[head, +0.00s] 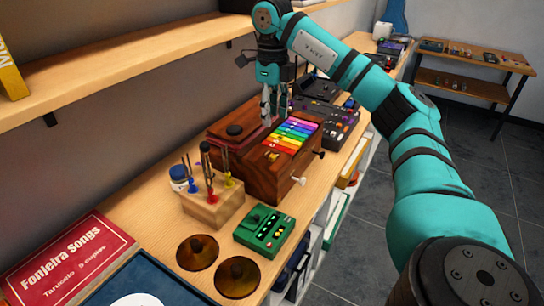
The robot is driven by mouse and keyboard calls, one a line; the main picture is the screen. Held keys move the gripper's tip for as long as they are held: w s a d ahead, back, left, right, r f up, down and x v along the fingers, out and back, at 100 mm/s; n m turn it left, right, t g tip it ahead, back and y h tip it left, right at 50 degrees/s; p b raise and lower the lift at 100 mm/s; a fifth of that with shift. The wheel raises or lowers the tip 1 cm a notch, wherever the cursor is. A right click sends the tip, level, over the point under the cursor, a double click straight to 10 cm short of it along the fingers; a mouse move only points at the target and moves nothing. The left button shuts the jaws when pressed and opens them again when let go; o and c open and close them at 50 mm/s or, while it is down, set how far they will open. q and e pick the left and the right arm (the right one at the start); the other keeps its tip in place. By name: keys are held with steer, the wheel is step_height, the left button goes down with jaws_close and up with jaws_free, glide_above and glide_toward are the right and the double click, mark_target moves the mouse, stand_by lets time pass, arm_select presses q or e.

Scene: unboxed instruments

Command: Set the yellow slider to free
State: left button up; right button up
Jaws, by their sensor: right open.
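A dark wooden instrument box (252,166) stands on the wooden counter. On its top is a row of rainbow-coloured bars, red nearest and purple farthest. The yellow slider (289,138) looks like the yellow bar in this row; its setting and any lettering are too small to read. My right gripper (272,115) points down over the far part of the box, behind and left of the bars. It is open, with nothing visible between its fingers. I cannot tell whether its tips touch the box. My left gripper is out of view.
A block with tuning forks (213,208), a green device (264,231) and two brown cymbals (237,277) stand nearer on the counter. A black mixer (331,125) stands beyond the box. A wooden shelf (130,55) overhangs the left. White and dark handles stick out from the box's right side.

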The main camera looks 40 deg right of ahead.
mark_target(273, 155)
step_height(273, 155, down, 12)
stand_by(0.4)
jaws_close()
stand_by(0.3)
